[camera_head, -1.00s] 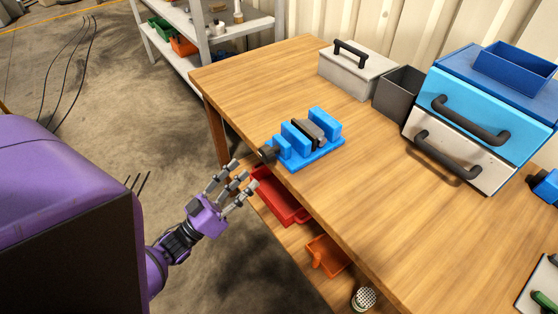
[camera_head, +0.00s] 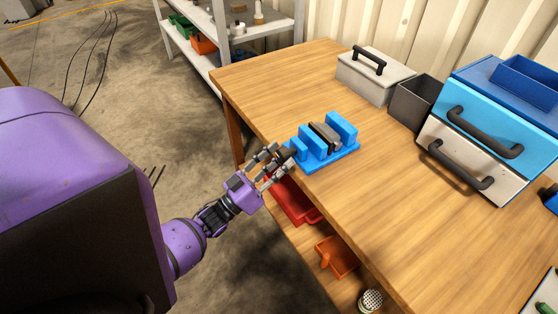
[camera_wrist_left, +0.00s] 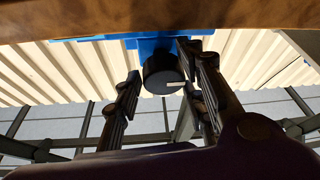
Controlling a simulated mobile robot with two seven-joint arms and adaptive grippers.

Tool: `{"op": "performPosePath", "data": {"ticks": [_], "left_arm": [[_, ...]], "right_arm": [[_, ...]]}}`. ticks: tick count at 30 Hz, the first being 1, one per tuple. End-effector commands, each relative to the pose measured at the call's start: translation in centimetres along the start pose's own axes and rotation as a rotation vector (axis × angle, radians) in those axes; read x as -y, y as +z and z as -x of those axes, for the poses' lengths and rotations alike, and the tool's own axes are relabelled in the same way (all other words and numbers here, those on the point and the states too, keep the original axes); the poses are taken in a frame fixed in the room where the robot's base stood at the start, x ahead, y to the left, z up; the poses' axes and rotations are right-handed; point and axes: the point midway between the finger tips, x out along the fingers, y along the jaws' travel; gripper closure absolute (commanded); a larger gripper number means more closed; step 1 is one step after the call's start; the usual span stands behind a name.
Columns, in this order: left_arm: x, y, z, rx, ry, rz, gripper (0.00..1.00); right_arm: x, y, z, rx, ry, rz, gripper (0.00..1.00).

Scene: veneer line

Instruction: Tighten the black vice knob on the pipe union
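The blue vice (camera_head: 325,150) stands on the wooden table near its left edge, with a dark grey piece (camera_head: 325,137) between its jaws. I cannot make out its shape as a pipe union. The black vice knob (camera_wrist_left: 162,75) sits on the vice's near end and faces the left wrist camera, with a light mark on its face. My left gripper (camera_head: 277,162) is at the knob's end of the vice. In the left wrist view its fingers (camera_wrist_left: 160,85) are spread open on both sides of the knob, and I see no clear grip. The right gripper is not in view.
The wooden table (camera_head: 400,220) has clear room in front of the vice. A grey toolbox (camera_head: 372,78), a dark bin (camera_head: 412,102) and a blue drawer unit (camera_head: 485,130) stand behind and to the right. Red (camera_head: 290,205) and orange (camera_head: 336,258) bins lie below the table edge.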

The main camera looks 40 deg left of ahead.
Motion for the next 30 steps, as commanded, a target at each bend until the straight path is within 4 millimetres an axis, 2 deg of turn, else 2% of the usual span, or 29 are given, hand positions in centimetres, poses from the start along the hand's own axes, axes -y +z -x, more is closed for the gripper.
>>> {"op": "performPosePath", "data": {"ticks": [1, 5, 6, 17, 30], "left_arm": [[0.0, 0.0, 0.0, 0.000, 0.001, 0.000, 0.74], [-0.1, 0.0, 0.0, -0.001, 0.002, 0.000, 0.91], [-0.1, 0.0, 0.0, -0.001, 0.003, 0.000, 0.92], [-0.1, 0.2, 0.1, 0.000, 0.035, -0.071, 0.92], [0.1, 0.4, 0.2, 0.000, 0.171, -0.390, 0.92]], "right_arm": [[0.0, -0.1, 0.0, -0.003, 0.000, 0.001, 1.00], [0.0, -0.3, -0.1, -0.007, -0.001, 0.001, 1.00], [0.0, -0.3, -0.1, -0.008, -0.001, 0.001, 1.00], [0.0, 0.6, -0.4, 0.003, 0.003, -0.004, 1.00], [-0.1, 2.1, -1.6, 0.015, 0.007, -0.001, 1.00]]}}
